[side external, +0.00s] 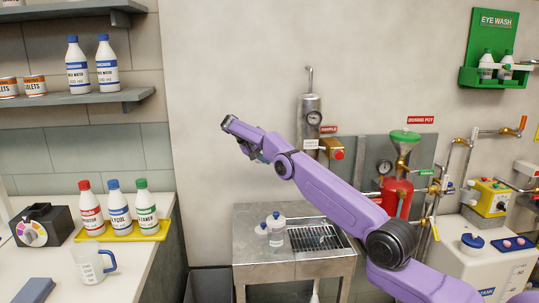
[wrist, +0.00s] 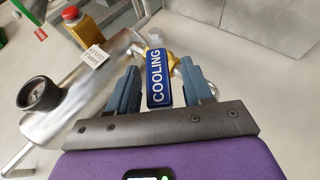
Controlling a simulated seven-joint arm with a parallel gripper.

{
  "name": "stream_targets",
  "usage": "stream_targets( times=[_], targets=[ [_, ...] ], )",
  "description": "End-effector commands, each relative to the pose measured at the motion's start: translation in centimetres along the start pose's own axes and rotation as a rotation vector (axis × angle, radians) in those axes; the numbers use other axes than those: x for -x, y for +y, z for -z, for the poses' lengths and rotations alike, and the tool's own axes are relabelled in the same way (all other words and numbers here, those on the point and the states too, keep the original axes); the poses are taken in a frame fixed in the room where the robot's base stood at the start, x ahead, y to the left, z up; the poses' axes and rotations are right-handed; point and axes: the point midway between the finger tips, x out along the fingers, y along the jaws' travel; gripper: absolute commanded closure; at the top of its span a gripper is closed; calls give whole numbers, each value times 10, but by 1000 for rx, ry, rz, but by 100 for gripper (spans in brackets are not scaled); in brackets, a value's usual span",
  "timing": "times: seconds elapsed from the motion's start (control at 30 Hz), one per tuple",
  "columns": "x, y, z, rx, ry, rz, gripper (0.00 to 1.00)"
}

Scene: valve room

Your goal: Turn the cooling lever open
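The cooling lever (wrist: 159,78) shows in the wrist view as a blue plate with a white edge, lettered COOLING, on a brass-coloured fitting. My gripper (wrist: 160,67) has its two blue-grey fingers apart, one on each side of the lever. A narrow gap shows on both sides, so the fingers do not appear closed on it. I cannot tell how deep the lever sits between them.
A steel cylinder with a gauge (wrist: 60,100) lies close left of the fingers in the wrist view; it stands on the wall in the side view (side external: 309,105). A yellow box (side external: 331,149) with a red knob is beside it. A steel sink (side external: 250,213) is below.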

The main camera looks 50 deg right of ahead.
Motion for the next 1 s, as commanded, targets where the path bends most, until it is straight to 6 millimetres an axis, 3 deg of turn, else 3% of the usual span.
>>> stream_targets(
  times=[0.43, 1.0],
  targets=[
    [0, 7, 1, -29, 1, 63, 50],
    [-6, 32, -1, -166, 0, 387, 50]
  ],
)
